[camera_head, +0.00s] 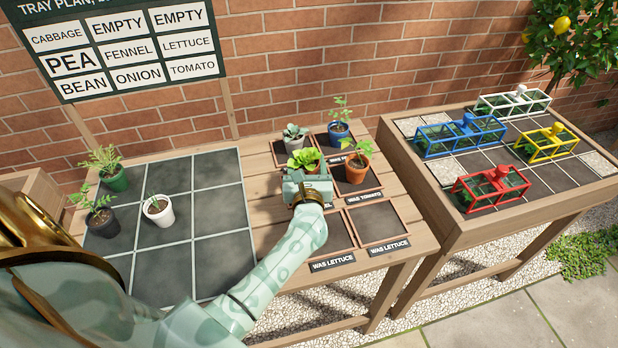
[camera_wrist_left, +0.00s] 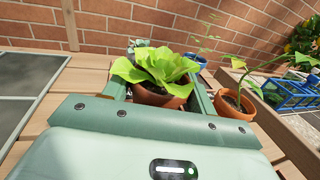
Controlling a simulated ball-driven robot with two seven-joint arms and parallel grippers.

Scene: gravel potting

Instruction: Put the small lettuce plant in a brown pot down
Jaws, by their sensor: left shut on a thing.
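The small lettuce plant (camera_head: 303,157) has bright green leaves; it also shows in the left wrist view (camera_wrist_left: 158,68). Its brown pot (camera_wrist_left: 158,97) is between the two fingers of my left gripper (camera_head: 305,170), which is shut on it. The plant looks upright. In the head view the gripper hides most of the pot, and I cannot tell whether its base touches the surface below. My right gripper is not in view.
An orange-brown pot (camera_head: 358,173) stands close right of the held plant. A grey-green plant (camera_head: 294,132) and a blue pot (camera_head: 338,132) stand behind. Empty dark squares (camera_head: 378,221) lie in front. The gridded tray (camera_head: 219,202) at left holds several pots and bare cells. A sign (camera_head: 122,50) stands behind.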

